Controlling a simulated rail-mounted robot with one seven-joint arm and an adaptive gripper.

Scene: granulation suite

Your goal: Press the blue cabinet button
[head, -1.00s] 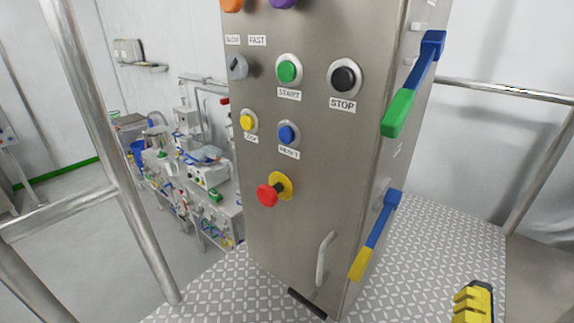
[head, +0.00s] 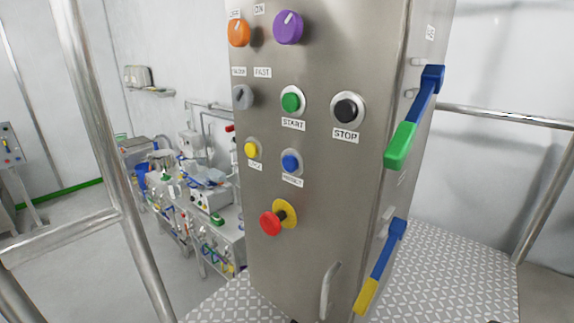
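The blue button (head: 291,162) sits on the front of the steel cabinet (head: 335,200), in a light round collar. Its label below is too blurred to read surely now. It is right of a small yellow button (head: 251,149), below the green START button (head: 291,102) and above a red mushroom button (head: 271,222) with a yellow collar. Nothing touches or covers the blue button. My gripper is out of the head view.
A black STOP button (head: 346,109), an orange knob (head: 239,33) and a purple knob (head: 288,27) share the panel. A green-ended handle (head: 402,143) and a yellow-ended handle (head: 368,294) stick out on the right side. A metal railing (head: 112,150) stands at left.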

